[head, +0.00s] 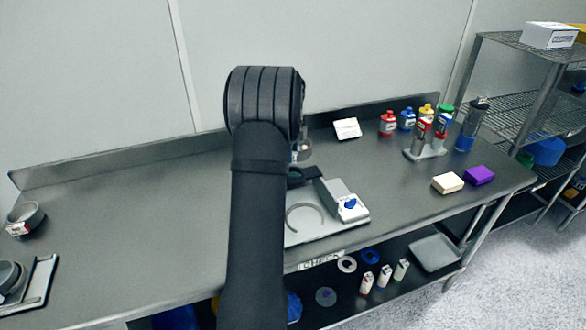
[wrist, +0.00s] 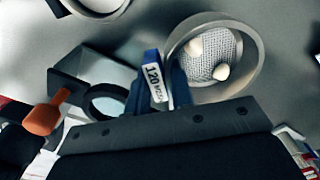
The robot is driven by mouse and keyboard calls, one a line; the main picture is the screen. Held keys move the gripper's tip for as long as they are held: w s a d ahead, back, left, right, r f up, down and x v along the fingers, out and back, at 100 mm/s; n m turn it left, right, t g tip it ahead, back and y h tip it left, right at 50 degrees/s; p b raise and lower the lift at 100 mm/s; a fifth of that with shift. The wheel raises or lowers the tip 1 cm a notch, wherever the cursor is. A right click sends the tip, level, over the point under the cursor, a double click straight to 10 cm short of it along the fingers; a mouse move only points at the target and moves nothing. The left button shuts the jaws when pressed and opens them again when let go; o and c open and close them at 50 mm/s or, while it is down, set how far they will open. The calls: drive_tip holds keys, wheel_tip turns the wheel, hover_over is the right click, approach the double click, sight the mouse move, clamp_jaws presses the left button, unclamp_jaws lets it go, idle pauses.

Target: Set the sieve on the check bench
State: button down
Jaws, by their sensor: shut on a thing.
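The sieve (wrist: 253,75) is a grey ring with a pale mesh floor and two whitish lumps on it. It fills the upper right of the wrist view. Its tag (wrist: 153,82) is blue and white and reads "120 MESH". My gripper (wrist: 170,85) is shut on the sieve at the tag side; the exact contact is partly hidden. In the head view my arm hides the gripper and most of what it holds. The check bench is the grey metal bench (head: 400,195) with a "CHECK" label (head: 320,260) on its front edge.
A pale device (head: 345,200) with a ring mark on its plate stands beside my arm. Bottles (head: 388,123) and white and purple blocks (head: 480,175) are at the right. Another ring (head: 25,218) lies far left. The bench left of my arm is largely clear.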

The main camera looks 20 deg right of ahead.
wheel_tip(320, 180, down, 6)
drive_tip(key=shift+r, duration=0.1)
idle(0.4)
drive_tip(key=c, duration=1.3)
unclamp_jaws()
drive_tip(key=shift+f, duration=0.2)
drive_tip(key=shift+o, duration=0.2)
wheel_tip(320, 180, up, 12)
drive_tip(key=shift+r, duration=0.2)
drive_tip(key=shift+f, duration=0.1)
wheel_tip(320, 180, down, 12)
drive_tip(key=shift+f, duration=0.25)
drive_tip(key=shift+r, duration=1.75)
